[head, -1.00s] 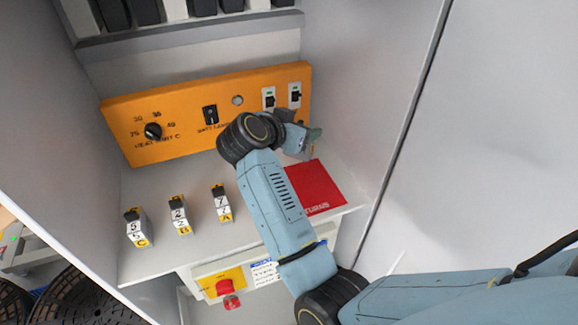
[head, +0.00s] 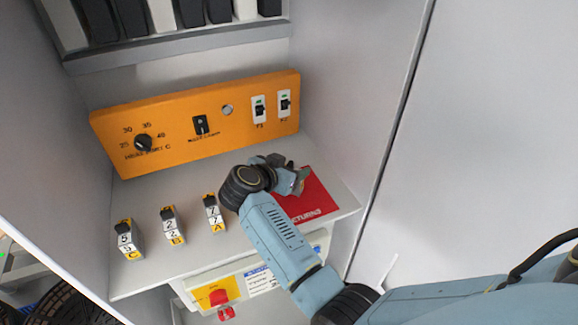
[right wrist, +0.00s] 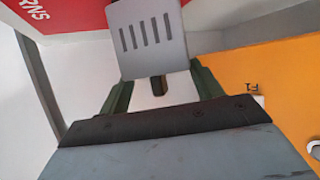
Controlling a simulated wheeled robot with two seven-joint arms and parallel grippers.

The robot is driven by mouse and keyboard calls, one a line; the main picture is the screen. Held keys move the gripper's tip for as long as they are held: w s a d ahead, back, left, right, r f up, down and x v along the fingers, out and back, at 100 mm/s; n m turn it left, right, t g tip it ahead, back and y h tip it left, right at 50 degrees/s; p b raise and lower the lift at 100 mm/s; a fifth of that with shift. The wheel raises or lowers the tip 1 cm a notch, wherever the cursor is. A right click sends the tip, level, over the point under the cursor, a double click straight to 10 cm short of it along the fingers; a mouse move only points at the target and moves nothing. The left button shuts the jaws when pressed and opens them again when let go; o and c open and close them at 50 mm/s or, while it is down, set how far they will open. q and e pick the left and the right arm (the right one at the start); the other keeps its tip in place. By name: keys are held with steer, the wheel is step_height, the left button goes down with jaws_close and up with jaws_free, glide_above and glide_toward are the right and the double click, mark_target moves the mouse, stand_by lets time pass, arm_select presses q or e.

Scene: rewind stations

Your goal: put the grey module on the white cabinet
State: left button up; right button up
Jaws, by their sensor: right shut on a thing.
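My right gripper (head: 298,181) is low over the red mat (head: 310,200) on the shelf of the white cabinet (head: 345,90). In the right wrist view, its green fingers (right wrist: 160,84) are shut on the grey module (right wrist: 147,40), a flat grey piece with a row of dark slots. The red mat (right wrist: 60,14) shows behind the module there. In the head view the module is mostly hidden by the gripper, and I cannot tell whether it touches the mat. My left gripper is not in view.
An orange panel (head: 180,125) with a knob and switches stands at the shelf's back. Small labelled blocks A (head: 214,213), B (head: 172,226) and C (head: 128,240) stand left of my arm. A red knob (head: 219,297) is below the shelf edge.

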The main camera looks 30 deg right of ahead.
steer(key=shift+f, duration=0.1)
steer(key=o, duration=1.8)
steer(key=shift+v, duration=3.8)
steer(key=shift+d, duration=0.1)
